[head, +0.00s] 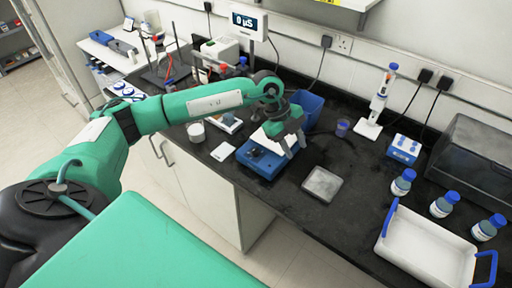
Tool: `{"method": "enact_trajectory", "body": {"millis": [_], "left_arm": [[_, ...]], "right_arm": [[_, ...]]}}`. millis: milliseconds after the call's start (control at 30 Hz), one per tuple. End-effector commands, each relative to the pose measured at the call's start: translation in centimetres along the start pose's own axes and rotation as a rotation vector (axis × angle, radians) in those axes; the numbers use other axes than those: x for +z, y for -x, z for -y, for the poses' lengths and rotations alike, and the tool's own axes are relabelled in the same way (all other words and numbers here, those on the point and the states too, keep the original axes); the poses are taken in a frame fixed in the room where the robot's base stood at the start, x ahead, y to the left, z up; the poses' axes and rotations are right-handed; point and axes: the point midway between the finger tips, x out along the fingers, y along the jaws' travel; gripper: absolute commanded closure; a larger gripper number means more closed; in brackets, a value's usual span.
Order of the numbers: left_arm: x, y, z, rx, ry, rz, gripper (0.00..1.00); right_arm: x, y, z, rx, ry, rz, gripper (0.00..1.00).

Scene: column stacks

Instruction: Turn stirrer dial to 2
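The stirrer (262,164) is a blue box with a pale top plate, standing near the front edge of the black bench in the middle of the head view. A small dark spot on its front face may be the dial, but it is too small to read a setting. My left gripper (289,148) reaches down from the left arm over the stirrer's right side and hides part of it. Whether its fingers touch the stirrer, and how far apart they are, I cannot tell. My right gripper is not in view.
A grey square plate (322,184) lies right of the stirrer, and a white pad (223,151) lies left. A blue bin (307,106) stands behind. Blue-capped bottles (402,183) and a white tray with blue handles (428,250) occupy the right. The bench between is fairly clear.

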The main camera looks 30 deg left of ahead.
Motion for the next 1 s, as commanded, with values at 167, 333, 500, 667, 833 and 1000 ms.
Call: {"method": "enact_trajectory", "body": {"millis": [167,333,500,667,833,1000], "left_arm": [[8.0,5.8,-1.5,0.116,0.190,0.323,0.62],[10.9,8.7,-2.6,0.156,0.289,0.458,0.62],[11.7,8.1,-3.0,0.164,0.305,0.475,0.62],[12.7,5.7,-3.6,0.166,0.303,0.472,0.62],[14.2,2.4,-4.4,0.166,0.302,0.470,0.62],[15.6,-0.5,-5.1,0.164,0.301,0.470,0.62]], "right_arm": [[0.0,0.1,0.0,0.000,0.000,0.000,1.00],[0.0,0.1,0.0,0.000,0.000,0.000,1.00],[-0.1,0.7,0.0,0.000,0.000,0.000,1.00],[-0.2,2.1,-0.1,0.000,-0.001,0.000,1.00],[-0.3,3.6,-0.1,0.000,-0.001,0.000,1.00],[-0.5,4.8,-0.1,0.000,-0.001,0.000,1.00]]}}
